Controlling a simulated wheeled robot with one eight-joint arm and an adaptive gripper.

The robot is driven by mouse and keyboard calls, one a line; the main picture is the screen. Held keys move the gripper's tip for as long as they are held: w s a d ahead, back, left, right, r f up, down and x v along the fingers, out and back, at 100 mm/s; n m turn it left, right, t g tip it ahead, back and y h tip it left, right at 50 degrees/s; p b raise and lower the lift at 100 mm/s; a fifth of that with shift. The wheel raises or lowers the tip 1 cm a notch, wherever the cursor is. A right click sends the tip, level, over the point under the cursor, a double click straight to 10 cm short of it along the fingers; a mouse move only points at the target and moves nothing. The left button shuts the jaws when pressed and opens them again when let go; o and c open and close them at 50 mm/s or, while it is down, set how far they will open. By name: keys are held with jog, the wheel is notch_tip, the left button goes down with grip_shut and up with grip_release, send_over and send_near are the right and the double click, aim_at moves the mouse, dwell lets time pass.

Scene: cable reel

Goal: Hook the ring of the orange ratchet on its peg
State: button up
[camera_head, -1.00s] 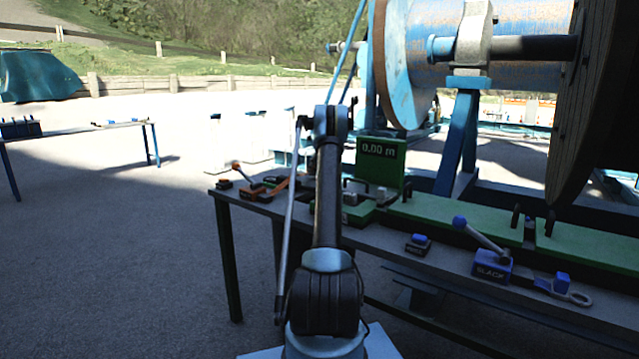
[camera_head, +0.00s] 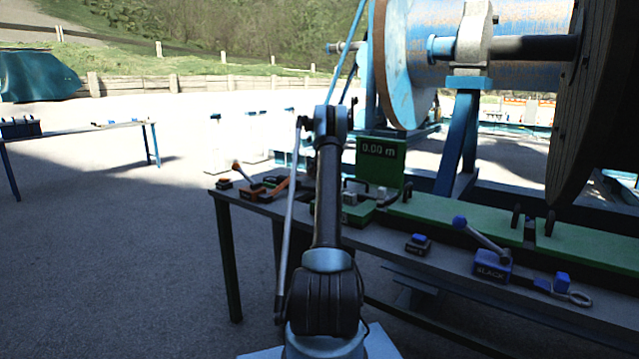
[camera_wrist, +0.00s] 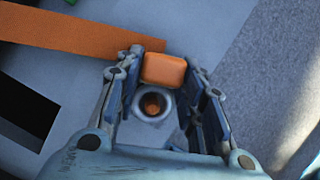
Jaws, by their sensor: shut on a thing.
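In the wrist view my gripper (camera_wrist: 164,95) is shut on the orange block (camera_wrist: 163,69) of the orange ratchet, one finger on each side. The ratchet's grey metal ring (camera_wrist: 152,104) lies between the fingers, below the block in the picture. Something orange-brown shows inside the ring's hole; I cannot tell whether it is the peg, or whether the ring is around it or only above it. In the head view my gripper and the ratchet are hidden behind my arm.
A wide orange strip (camera_wrist: 75,27) runs left from the gripper in the wrist view. On the dark table, orange parts (camera_head: 271,187) lie left of my arm. The green display (camera_head: 379,160) stands behind. A blue lever box (camera_head: 491,266) and a blue ratchet (camera_head: 562,284) are right.

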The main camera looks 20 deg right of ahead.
jog(key=o, duration=1.3)
jog(key=shift+r, duration=0.1)
jog(key=v, duration=1.1)
jog(key=shift+s+d+r, duration=0.2)
jog(key=shift+r, duration=0.1)
